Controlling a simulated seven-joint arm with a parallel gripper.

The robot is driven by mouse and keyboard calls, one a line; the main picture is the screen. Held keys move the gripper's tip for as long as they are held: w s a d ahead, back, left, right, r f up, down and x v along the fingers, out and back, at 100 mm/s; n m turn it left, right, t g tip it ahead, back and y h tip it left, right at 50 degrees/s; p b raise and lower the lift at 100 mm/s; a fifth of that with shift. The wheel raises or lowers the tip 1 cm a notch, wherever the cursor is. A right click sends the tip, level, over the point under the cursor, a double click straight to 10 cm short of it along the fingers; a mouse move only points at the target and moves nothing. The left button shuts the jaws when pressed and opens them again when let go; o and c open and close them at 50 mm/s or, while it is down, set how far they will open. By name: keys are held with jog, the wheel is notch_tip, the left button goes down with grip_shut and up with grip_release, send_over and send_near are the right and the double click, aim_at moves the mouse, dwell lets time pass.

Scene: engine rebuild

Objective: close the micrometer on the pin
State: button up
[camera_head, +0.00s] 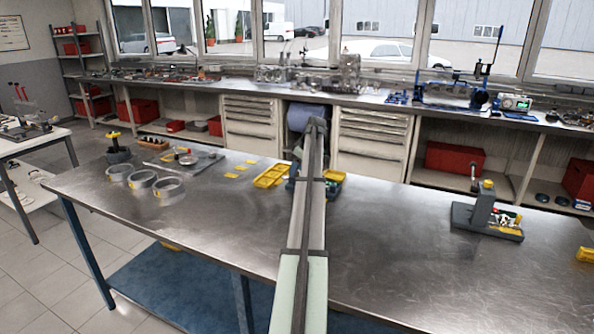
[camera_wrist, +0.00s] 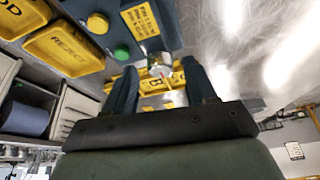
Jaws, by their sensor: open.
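In the wrist view my gripper (camera_wrist: 163,72) is open, its two dark fingers apart. Between and just beyond the fingertips is a small silvery round part (camera_wrist: 159,61), with a thin red mark near it. A second silvery part (camera_wrist: 176,98) shows lower between the fingers. These may be the micrometer and the pin, but I cannot tell which is which, nor whether they touch. Neither finger clearly touches them. In the head view my arm hides the gripper and most of what lies around it.
A blue-grey box (camera_wrist: 168,28) with green and yellow buttons and a yellow label is close to the fingers. A yellow REJECT tray (camera_wrist: 64,50) lies beside it. On the bench (camera_head: 400,240) are metal rings (camera_head: 168,188), a yellow tray (camera_head: 270,176) and a dark stand (camera_head: 483,212).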

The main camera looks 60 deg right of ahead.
jog(key=v, duration=1.3)
